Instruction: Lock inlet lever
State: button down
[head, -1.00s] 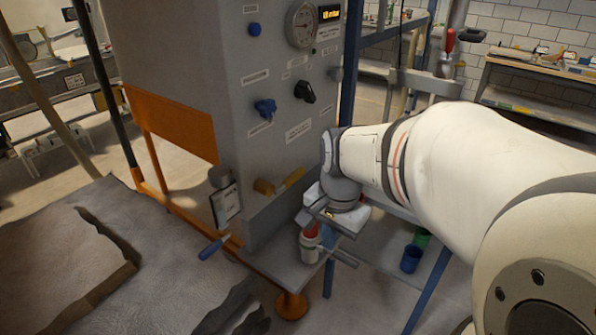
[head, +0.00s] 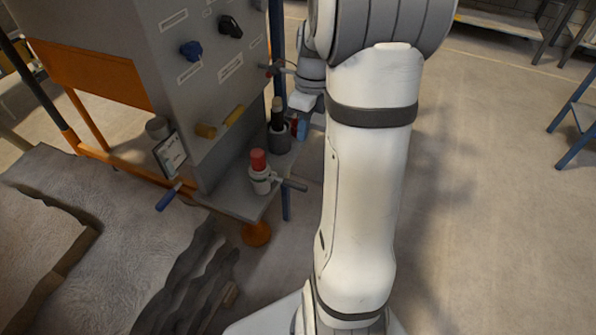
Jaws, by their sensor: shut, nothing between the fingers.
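I cannot tell which lever is the inlet lever. On the grey cabinet (head: 125,60), a yellow lever (head: 220,123) sticks out low on the panel. A blue-handled lever (head: 168,198) hangs at the lower left corner. A red-topped white valve (head: 260,172) with a grey side handle (head: 290,184) stands on the small ledge. My gripper (head: 305,106) is shut and empty, beyond the ledge's right side. My arm partly hides it, and its fingertips are hard to make out.
A dark-topped cylinder (head: 278,130) stands behind the valve.

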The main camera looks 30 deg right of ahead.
aim_at(289, 183)
jog(key=f, duration=0.4)
jog(key=s+a+f+p, duration=0.1)
jog(key=f, duration=0.4)
jog(key=a+f, duration=0.1)
jog(key=f, duration=0.3)
jog(key=shift+s+a+f, duration=0.15)
jog(key=shift+a+f, duration=0.1)
jog(key=shift+f, duration=0.1)
jog(key=shift+d, duration=0.1)
